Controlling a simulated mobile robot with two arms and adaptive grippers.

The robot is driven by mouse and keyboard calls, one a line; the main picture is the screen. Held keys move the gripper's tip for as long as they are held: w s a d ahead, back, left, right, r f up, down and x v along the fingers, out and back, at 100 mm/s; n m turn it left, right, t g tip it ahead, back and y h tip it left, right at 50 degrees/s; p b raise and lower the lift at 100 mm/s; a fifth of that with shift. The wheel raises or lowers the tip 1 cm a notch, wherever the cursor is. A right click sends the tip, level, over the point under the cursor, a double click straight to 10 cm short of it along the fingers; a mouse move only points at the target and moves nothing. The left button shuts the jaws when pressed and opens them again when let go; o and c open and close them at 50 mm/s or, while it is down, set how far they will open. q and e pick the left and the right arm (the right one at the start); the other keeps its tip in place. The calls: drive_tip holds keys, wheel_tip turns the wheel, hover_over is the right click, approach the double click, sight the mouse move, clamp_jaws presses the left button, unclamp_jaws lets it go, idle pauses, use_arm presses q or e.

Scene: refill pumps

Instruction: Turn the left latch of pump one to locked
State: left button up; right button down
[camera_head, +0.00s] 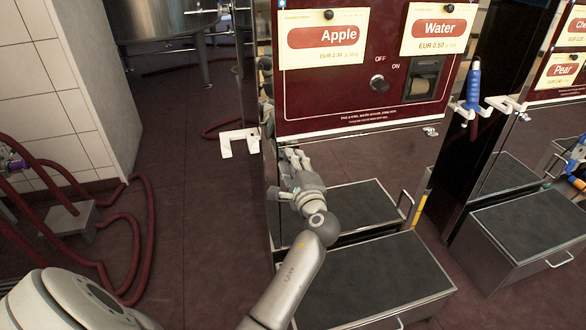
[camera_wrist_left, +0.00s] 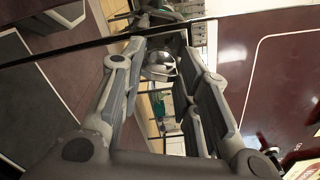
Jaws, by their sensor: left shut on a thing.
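Pump one is the dark red panel (camera_head: 370,100) with Apple and Water labels; the panel also shows in the left wrist view (camera_wrist_left: 285,65). My left gripper (camera_head: 292,158) is at the panel's lower left corner, just below its bottom edge. In the left wrist view its fingers (camera_wrist_left: 160,70) are closed around a small shiny metal piece (camera_wrist_left: 158,66), which looks like the left latch. The fingers cover most of it, so its turn angle cannot be told. A small latch (camera_head: 430,131) shows at the panel's lower right corner. My right gripper is not in view.
A white bracket (camera_head: 226,146) sticks out left of the pump. Red hoses (camera_head: 137,230) lie on the floor at left. A second pump stands at right.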

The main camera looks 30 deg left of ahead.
use_arm(q)
drive_tip(key=shift+f+n+b, duration=0.15)
drive_tip(key=shift+n+b, duration=1.35)
drive_tip(key=shift+n, duration=0.9)
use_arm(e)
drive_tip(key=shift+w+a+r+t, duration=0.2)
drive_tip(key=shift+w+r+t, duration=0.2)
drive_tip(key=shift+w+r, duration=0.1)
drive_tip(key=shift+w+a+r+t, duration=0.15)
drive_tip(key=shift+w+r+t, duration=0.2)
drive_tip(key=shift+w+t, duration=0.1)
use_arm(q)
drive_tip(key=o, duration=1)
